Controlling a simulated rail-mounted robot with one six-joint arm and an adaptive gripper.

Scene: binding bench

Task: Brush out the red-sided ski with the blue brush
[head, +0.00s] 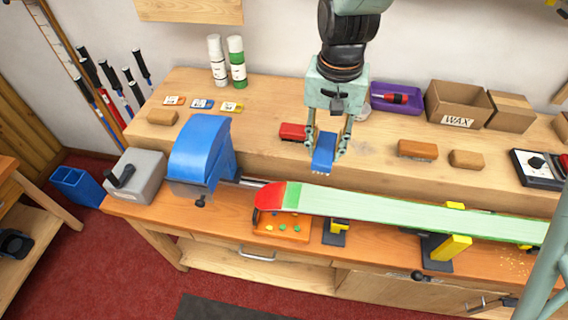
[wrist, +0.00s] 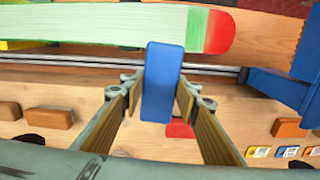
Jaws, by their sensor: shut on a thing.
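My gripper (head: 325,150) is shut on the blue brush (head: 323,153) and holds it above the bench, behind the ski's red end. In the wrist view the blue brush (wrist: 161,82) sits between the two fingers. The ski (head: 400,213) lies lengthwise over yellow and black supports, its pale green base facing up. Its end is red with a bright green band beside it. In the wrist view the ski (wrist: 100,24) runs along the top, and the brush's far end overlaps its edge in the picture.
A blue guarded machine (head: 200,150) stands left of the ski's red end. A red block (head: 292,132) and brown blocks (head: 417,149) lie on the raised back shelf. A purple tray (head: 397,99) and a WAX box (head: 458,104) stand farther back. An orange tray (head: 282,226) sits under the ski's end.

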